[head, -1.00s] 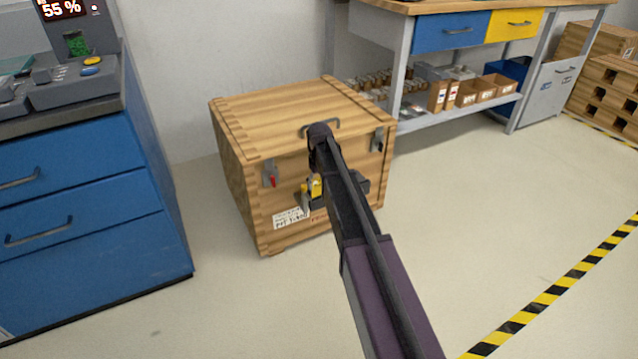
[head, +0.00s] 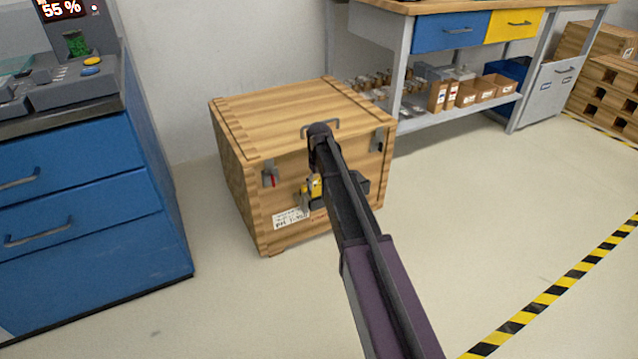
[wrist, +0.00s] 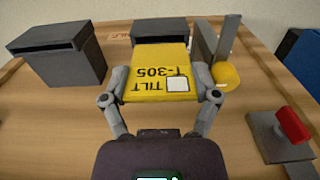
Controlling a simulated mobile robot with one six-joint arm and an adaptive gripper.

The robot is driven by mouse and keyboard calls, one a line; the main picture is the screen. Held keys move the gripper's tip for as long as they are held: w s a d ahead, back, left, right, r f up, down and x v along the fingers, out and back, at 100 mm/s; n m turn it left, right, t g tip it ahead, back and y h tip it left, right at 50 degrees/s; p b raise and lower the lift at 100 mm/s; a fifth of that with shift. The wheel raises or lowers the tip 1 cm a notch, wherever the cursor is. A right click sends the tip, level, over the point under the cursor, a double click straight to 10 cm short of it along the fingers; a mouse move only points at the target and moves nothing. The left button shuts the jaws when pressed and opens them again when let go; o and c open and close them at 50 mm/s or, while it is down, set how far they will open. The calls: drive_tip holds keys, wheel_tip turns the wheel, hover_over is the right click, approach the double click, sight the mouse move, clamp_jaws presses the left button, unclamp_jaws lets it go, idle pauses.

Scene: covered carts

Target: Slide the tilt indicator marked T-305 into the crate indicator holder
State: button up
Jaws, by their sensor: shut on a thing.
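The yellow tilt indicator (wrist: 158,76), marked TILT T-305, is held between the two fingers of my gripper (wrist: 160,98) in the wrist view, its lettering upside down. Its far end meets the slotted mouth of a dark holder (wrist: 165,27) on the crate face; how deep it sits is unclear. A second dark holder (wrist: 62,55) stands beside it at left, its slot empty. In the head view, my gripper (head: 314,188) is at the front of the wooden crate (head: 275,105), partly hidden by my arm. A dark holder (head: 362,184) shows right of my arm.
A yellow rounded piece (wrist: 226,74) beside a grey upright plate is close right of the indicator. A red-handled latch (wrist: 290,125) sits further right. A blue drawer cabinet (head: 90,210) stands left of the crate, a workbench (head: 400,75) behind. The floor at right is clear.

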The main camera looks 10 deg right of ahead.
sight(319, 194)
drive_tip(key=shift+f+b, duration=2.6)
idle(0.9)
drive_tip(key=o, duration=0.7)
